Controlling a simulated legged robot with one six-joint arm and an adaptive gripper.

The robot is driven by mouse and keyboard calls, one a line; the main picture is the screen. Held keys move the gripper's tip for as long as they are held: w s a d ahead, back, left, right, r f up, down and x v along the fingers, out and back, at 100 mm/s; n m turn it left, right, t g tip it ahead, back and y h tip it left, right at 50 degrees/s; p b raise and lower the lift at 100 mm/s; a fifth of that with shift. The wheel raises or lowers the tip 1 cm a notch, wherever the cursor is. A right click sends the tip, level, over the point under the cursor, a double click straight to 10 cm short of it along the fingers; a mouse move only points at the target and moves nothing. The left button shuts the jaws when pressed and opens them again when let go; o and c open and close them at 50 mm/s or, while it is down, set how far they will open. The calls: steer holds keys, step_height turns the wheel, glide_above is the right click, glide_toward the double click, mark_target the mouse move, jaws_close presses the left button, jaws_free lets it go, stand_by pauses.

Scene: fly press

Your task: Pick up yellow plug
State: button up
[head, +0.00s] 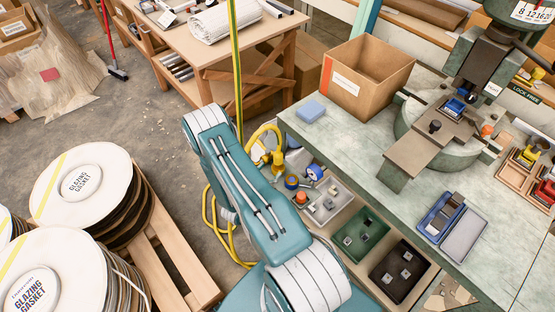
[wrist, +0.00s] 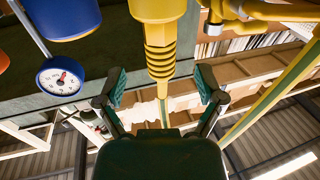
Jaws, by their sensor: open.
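The yellow plug (wrist: 160,45) hangs into the top middle of the wrist view, with a ribbed collar and a narrower lower end. My gripper (wrist: 159,84) is open, one finger on each side of the plug's narrow end, with a visible gap on both sides. In the head view the yellow plug (head: 278,158) is small, at the left edge of the bench beside a looped yellow cable (head: 265,131). My teal arm reaches up the middle of that view, and I cannot make out my fingertips there.
A blue container (wrist: 62,18) and a round dial (wrist: 62,77) are left of the plug. Yellow piping (wrist: 262,28) is at the upper right. The bench (head: 340,140) carries a cardboard box (head: 355,88), a blue block (head: 312,110) and a press (head: 440,135). Parts trays (head: 362,238) sit below its edge.

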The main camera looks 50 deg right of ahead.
mark_target(275, 162)
steer(key=d, duration=0.3)
steer(key=w+d+r, duration=0.1)
steer(key=d, duration=0.1)
steer(key=shift+d, duration=0.2)
jaws_close()
